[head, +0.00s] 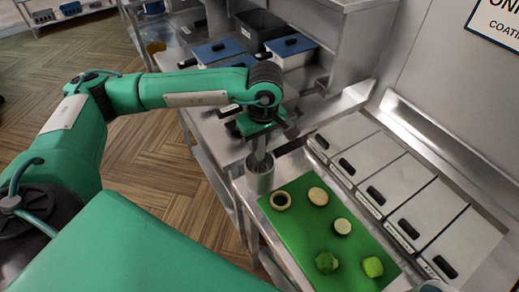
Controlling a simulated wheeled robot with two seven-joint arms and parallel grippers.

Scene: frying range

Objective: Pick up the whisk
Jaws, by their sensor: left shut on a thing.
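My left gripper (259,133) points down over a steel cylindrical container (260,178) at the near end of the steel counter. It is shut on the upper part of a slim grey upright thing, which I take to be the whisk (259,149). Its lower end goes down into or behind the container's rim, so the wires are hidden. I cannot tell whether it touches the container. My right gripper is not in view.
A green board (305,233) with several round vegetable pieces lies right of the container. Several lidded grey bins (392,183) line the right side. Blue-lidded tubs (217,51) and a dark bin (262,26) stand behind my arm. The wooden floor (150,170) is open at left.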

